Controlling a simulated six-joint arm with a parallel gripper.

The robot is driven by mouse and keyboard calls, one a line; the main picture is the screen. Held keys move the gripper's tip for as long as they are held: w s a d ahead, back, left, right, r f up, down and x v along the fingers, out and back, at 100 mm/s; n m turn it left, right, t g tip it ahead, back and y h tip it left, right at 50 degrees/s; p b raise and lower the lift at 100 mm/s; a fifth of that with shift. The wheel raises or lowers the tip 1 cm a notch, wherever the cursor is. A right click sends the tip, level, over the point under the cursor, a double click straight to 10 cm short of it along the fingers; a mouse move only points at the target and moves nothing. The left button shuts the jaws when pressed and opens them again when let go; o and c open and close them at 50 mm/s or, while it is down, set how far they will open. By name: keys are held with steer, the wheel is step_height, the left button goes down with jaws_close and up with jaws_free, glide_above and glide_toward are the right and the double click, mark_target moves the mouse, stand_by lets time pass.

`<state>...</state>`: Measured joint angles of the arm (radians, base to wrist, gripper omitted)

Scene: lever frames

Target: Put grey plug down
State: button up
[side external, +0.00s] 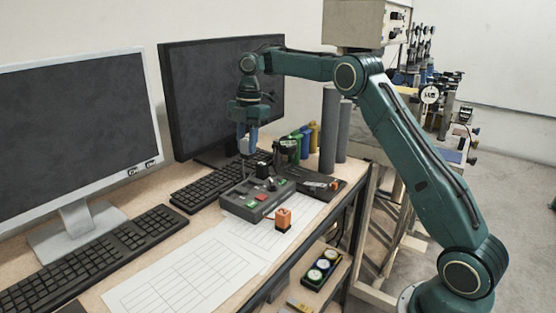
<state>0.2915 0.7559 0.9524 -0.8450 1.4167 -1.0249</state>
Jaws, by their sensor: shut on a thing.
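My gripper (248,138) points down above the back of the desk, in front of the dark monitor. It is shut on a small light grey piece, the grey plug (244,147), which is mostly hidden between the fingers. The plug appears held above the grey control box (245,205); whether it touches anything below cannot be told. The control box has a red button, a green button and small levers on top.
A black device (287,152) and coloured bottles (305,140) stand behind right. Keyboards (85,258) and monitors (75,130) fill the left. The sheets leave open room at the front.

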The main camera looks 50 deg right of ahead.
stand_by(0.4)
steer(key=shift+s+d+r+m, duration=0.25)
steer(key=shift+s+r+m, duration=0.05)
steer(key=shift+s+r, duration=0.2)
steer(key=s+d+r+m, duration=0.2)
steer(key=s+r+m, duration=0.1)
steer(key=s, duration=0.5)
steer(key=s+d+r+m+t, duration=0.1)
steer(key=s+d+r+m, duration=0.1)
steer(key=s+m, duration=0.3)
steer(key=shift+s+r, duration=0.75)
steer(key=shift+s, duration=0.6)
step_height(320, 180, down, 16)
steer(key=shift+r, duration=0.15)
steer(key=shift+f, duration=2.15)
